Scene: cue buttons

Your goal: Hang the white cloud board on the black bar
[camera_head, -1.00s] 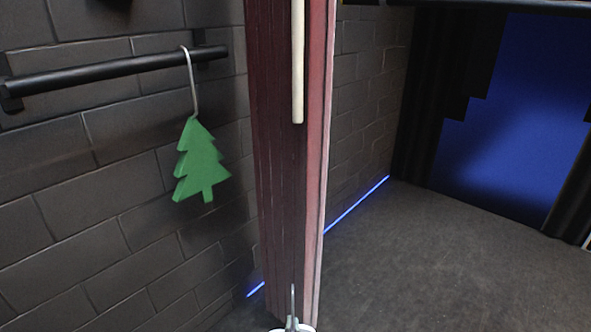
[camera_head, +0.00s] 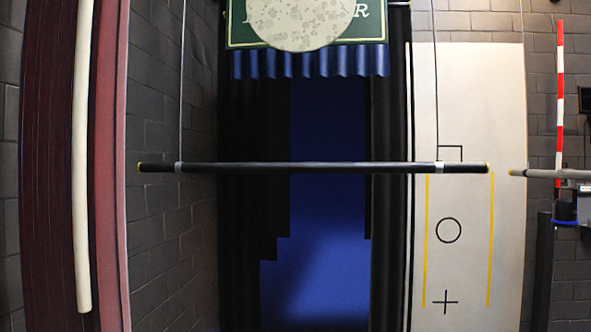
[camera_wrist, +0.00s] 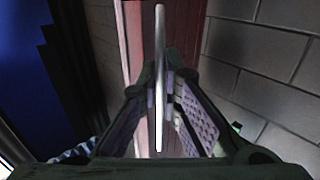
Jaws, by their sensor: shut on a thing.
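The black bar (camera_head: 310,168) hangs level on two thin wires across the middle of the head view, with nothing hung on it. In the wrist view my gripper (camera_wrist: 161,75) is shut on a thin white piece seen edge-on, which I take as the white cloud board (camera_wrist: 159,110). Its cloud outline cannot be seen from this angle. Neither the board nor my gripper shows in the head view now, so their distance from the bar cannot be told.
A maroon panel (camera_head: 50,170) with a pale pole (camera_head: 82,150) stands at the left. Behind the bar are dark curtains and a blue backdrop (camera_head: 325,270). A white panel with marks (camera_head: 470,210) stands at the right. A round grey disc (camera_head: 300,18) covers part of a green sign above.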

